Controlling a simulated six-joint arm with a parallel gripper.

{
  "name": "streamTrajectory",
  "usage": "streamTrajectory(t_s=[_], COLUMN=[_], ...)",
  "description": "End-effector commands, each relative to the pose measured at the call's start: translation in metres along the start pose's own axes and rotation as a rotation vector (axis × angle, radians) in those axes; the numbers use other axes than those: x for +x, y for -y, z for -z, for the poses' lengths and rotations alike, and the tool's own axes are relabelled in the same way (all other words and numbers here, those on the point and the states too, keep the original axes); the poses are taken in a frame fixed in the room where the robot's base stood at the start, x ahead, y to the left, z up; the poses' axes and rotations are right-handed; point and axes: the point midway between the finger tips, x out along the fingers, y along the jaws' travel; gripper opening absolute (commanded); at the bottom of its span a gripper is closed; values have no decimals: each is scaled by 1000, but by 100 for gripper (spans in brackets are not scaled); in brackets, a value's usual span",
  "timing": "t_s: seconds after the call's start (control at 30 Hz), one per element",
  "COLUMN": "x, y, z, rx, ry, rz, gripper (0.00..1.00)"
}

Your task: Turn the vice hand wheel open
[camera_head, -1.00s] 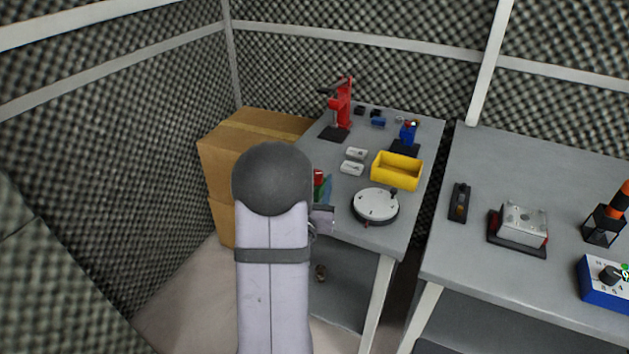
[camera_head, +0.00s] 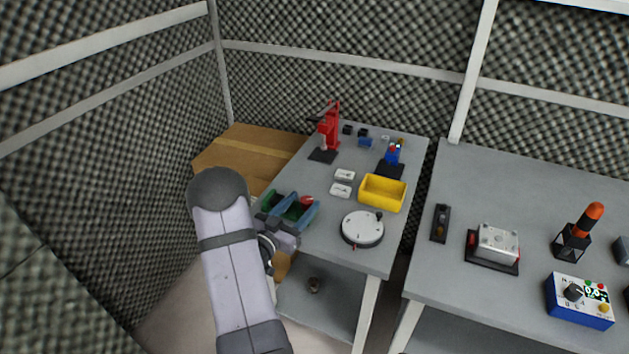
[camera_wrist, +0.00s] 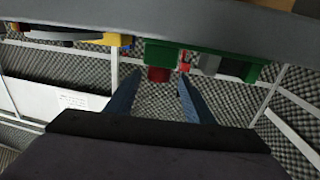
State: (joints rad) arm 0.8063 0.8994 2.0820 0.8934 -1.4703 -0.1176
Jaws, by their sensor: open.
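The green vice (camera_head: 290,201) sits at the front left of the left table, partly hidden by my gripper. It also shows upside down in the wrist view (camera_wrist: 240,69), with grey parts between its green blocks. A red round part (camera_head: 307,201), apparently the hand wheel, is at its right end in the head view. My gripper (camera_head: 288,212) is open and reaches the vice from the front. I cannot tell whether the fingers touch the red part.
A white round dial plate (camera_head: 362,228) stands right of the vice. A yellow bin (camera_head: 383,193), white blocks (camera_head: 342,190) and a red press (camera_head: 329,129) are behind. A gap separates the right table (camera_head: 450,280).

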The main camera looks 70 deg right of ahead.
Motion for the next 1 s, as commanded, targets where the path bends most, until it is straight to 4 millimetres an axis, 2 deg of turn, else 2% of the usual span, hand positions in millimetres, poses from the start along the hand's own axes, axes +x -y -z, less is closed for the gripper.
streamTrajectory(t_s=[0.23, 0.43, 1.0], x=[-7, -1, 62], y=[0, -2, -5], z=[-2, -2, -2], rx=[-8, -7, -7], ry=[0, 0, 1], rz=[-47, -50, -48], gripper=[48, 48, 48])
